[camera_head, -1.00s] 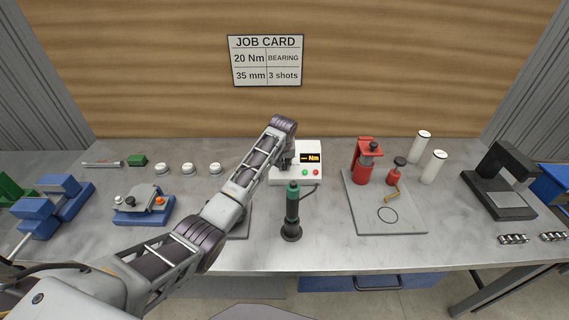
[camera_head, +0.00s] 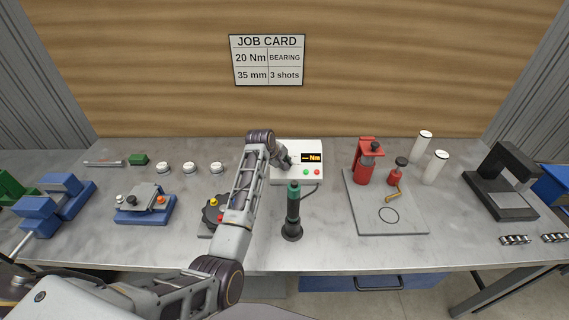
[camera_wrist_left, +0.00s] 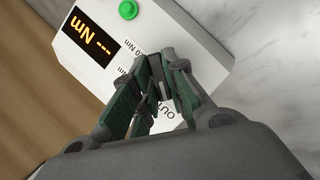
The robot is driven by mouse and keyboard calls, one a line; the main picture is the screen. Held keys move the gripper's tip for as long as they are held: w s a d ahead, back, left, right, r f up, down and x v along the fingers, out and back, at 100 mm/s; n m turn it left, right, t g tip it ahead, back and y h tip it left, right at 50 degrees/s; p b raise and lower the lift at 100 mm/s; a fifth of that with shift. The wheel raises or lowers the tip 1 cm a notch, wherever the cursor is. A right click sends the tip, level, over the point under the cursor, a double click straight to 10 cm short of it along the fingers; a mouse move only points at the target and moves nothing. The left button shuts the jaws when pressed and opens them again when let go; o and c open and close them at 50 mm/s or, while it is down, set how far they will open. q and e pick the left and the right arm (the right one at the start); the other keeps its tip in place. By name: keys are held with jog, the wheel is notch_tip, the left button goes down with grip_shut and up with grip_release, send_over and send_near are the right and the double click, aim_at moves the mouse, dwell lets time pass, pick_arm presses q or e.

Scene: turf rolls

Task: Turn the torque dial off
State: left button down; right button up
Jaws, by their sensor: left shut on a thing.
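The white torque control box (camera_head: 308,176) stands at the back middle of the bench. Its orange display (camera_head: 311,157) reads "--- Nm", with a green and a red button below. My left gripper (camera_head: 285,161) is at the left part of the box's face. In the left wrist view the box (camera_wrist_left: 190,32) fills the upper middle, and my left gripper (camera_wrist_left: 160,82) has its fingers closed together over the face, beside printed labels. The right gripper is not in view.
A green and black screwdriver (camera_head: 292,210) stands in front of the box, its cable running to it. A black knobbed fixture (camera_head: 212,214) sits left of my forearm.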

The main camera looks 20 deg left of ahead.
pick_arm(q)
jog(key=shift+f+n+t, duration=0.1)
jog(key=shift+n+t, duration=0.6)
jog(key=shift+n, duration=0.9)
jog(key=c, duration=1.4)
grip_release()
jog(key=shift+s, duration=0.1)
jog(key=shift+c, duration=0.2)
notch_tip(320, 180, up, 10)
